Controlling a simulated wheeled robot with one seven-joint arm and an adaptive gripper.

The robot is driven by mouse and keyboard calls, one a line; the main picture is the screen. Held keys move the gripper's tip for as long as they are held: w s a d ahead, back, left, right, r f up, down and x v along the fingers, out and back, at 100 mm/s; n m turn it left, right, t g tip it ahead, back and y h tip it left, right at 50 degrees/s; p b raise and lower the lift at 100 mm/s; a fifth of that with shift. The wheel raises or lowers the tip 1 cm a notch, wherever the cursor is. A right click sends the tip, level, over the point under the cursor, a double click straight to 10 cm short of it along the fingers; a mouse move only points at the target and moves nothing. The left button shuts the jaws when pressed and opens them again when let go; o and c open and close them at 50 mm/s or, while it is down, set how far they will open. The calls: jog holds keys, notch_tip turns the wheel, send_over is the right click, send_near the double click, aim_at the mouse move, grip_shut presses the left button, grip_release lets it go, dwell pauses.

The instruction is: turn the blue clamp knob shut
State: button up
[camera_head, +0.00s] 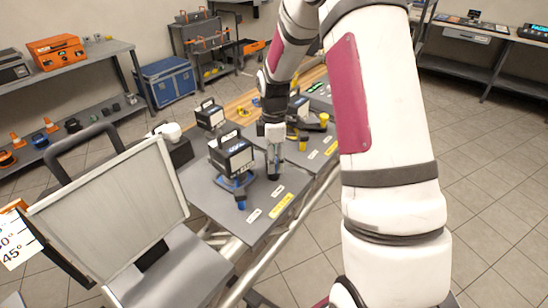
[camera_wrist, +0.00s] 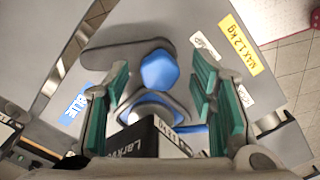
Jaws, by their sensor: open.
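In the wrist view the rounded blue knob (camera_wrist: 160,70) appears between the fingers, on a dark arm shape. My gripper (camera_head: 274,174) is open and points down beside the lamp, to the right of it in the head view. Its green-padded fingers (camera_wrist: 159,82) are spread left and right of the knob, with visible gaps. I cannot tell their height above it.
A yellow weight label (camera_wrist: 240,45) and a white label (camera_wrist: 204,44) lie on the tabletop. A large pale panel (camera_head: 110,220) stands at the near left. Open tiled floor is at the right.

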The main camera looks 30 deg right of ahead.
jog(key=shift+c, duration=0.6)
grip_shut()
jog(key=shift+n, duration=0.4)
jog(key=n+p, duration=0.1)
jog(key=n, duration=0.2)
jog(key=shift+p, duration=0.35)
jog(key=n+p, duration=0.1)
jog(key=n, duration=0.3)
jog(key=n+p, duration=0.1)
jog(key=n, duration=0.3)
jog(key=shift+n+p, duration=0.4)
jog(key=shift+n, duration=1.7)
